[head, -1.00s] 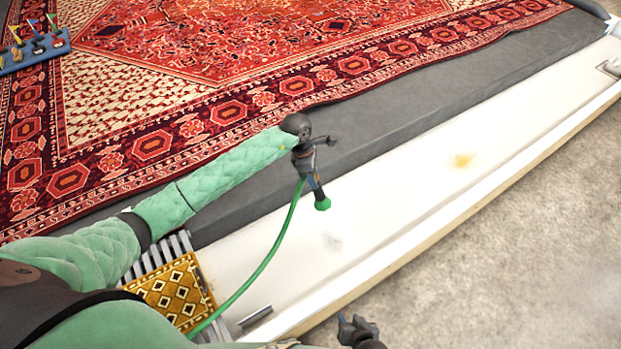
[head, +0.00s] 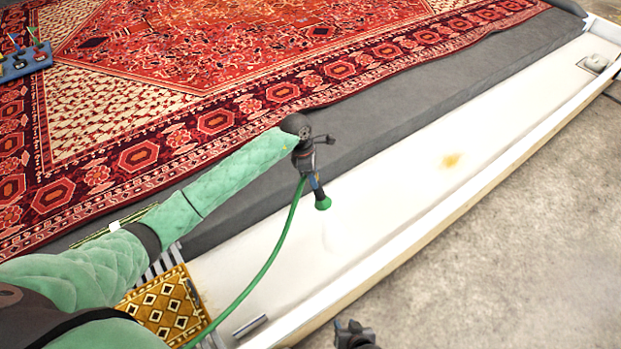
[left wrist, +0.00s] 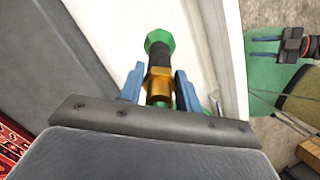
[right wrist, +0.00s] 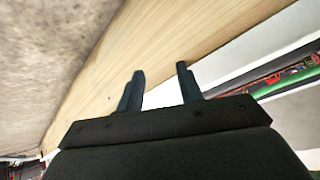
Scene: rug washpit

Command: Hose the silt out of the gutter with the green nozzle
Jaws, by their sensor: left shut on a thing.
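The green nozzle (head: 322,203) has a green tip, a black sleeve and a brass collar in the left wrist view (left wrist: 160,60). My left gripper (head: 312,178) is shut on it, above the white gutter (head: 400,185), tip pointing down into the gutter. The green hose (head: 272,258) hangs from it toward the lower left. No water jet is visible. My right gripper (head: 352,335) is low at the bottom edge; the right wrist view shows its fingers (right wrist: 160,82) apart and empty.
A patterned red rug (head: 180,130) lies on the dark slab beside the gutter. A small yellow patterned mat (head: 165,308) lies at the near end. A drain fitting (head: 595,63) sits at the far end. Bare concrete floor (head: 500,240) is on the right.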

